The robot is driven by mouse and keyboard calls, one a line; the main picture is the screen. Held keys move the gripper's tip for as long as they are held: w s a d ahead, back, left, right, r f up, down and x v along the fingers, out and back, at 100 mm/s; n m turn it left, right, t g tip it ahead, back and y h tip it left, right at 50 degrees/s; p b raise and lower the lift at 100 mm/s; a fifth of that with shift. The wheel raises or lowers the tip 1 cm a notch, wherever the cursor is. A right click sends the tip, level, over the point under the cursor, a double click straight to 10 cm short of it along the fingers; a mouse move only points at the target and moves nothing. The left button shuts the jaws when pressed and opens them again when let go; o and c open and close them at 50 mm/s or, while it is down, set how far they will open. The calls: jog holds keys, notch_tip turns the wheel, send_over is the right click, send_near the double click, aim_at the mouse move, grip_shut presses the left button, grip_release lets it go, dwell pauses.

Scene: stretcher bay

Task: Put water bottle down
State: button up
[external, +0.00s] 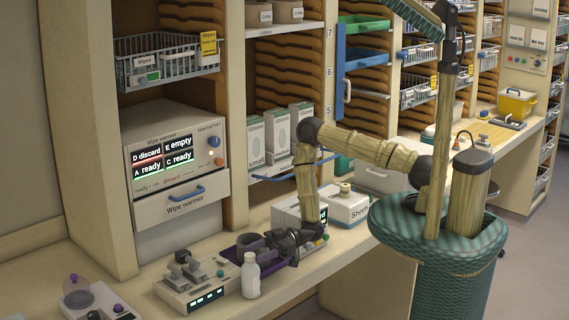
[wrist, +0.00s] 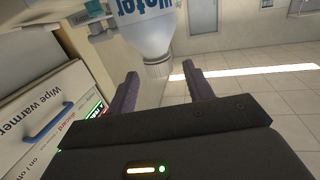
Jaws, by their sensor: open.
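The water bottle (external: 250,277) is white with a pale cap and stands upright on the counter (external: 318,265), near its front edge. In the wrist view the bottle (wrist: 148,28) appears upside down, with its blue "water" lettering at the top and its cap lowest. My gripper (external: 262,248) is just behind the bottle in the external view. In the wrist view my gripper (wrist: 161,88) has its two purple fingers spread, with nothing held between them. The bottle's cap shows between and beyond the fingertips.
A device with grey knobs and lit displays (external: 200,285) is left of the bottle. The wipe warmer (external: 175,165) stands behind, and also shows at left in the wrist view (wrist: 50,120). A white box (external: 345,205) lies to the right. Open floor is beyond the counter's front edge.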

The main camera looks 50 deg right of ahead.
jog(key=b+v, duration=0.4)
jog(key=v, duration=0.7)
jog(key=shift+d, duration=0.3)
jog(key=d+f+n+g+h+p, duration=0.25)
jog(key=d+h+p, duration=0.2)
jog(key=h, duration=0.45)
jog(key=d+r+m+h+b, duration=0.1)
jog(key=d+r+m+h, duration=0.1)
jog(key=d+r+m, duration=0.3)
jog(key=d+r+m+t+h+b, duration=0.1)
jog(key=d+r+m+h+b, duration=0.1)
jog(key=d+m, duration=0.5)
jog(key=d+r+m+h+b, duration=0.1)
jog(key=d+r+m+h, duration=0.3)
jog(key=d, duration=0.9)
notch_tip(320, 180, up, 4)
jog(key=shift+s+f+m+t+b, duration=0.15)
jog(key=shift+s+m+t+b, duration=0.2)
jog(key=shift+m, duration=0.8)
